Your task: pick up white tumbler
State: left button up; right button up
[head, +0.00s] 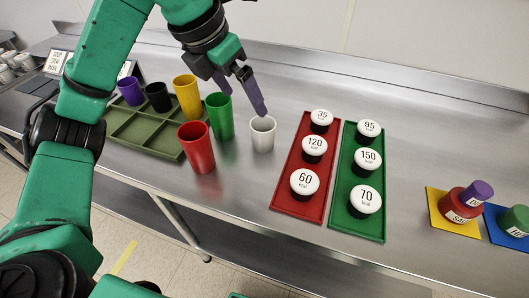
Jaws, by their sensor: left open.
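The white tumbler (263,138) stands upright on the steel counter, between the green tumbler and the red tray. My left gripper (245,102) is open and empty just above it and slightly to the left. One finger reaches down close to the tumbler's rim; I cannot tell whether it touches. My right gripper is not in view.
A green tumbler (220,118) and a red tumbler (197,150) stand close on the left. Yellow (187,97), black and purple tumblers are by an olive divided tray (146,151). Red (285,190) and green trays with labelled jars lie right. Bare counter (415,160) lies beyond.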

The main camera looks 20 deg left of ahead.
aim_at(262, 129)
pick_arm(q)
jog(key=p+x, duration=0.2)
jog(key=x, duration=1.2)
jog(key=shift+w+d+f, duration=0.2)
jog(key=shift+w+f, duration=0.1)
jog(key=c, duration=1.3)
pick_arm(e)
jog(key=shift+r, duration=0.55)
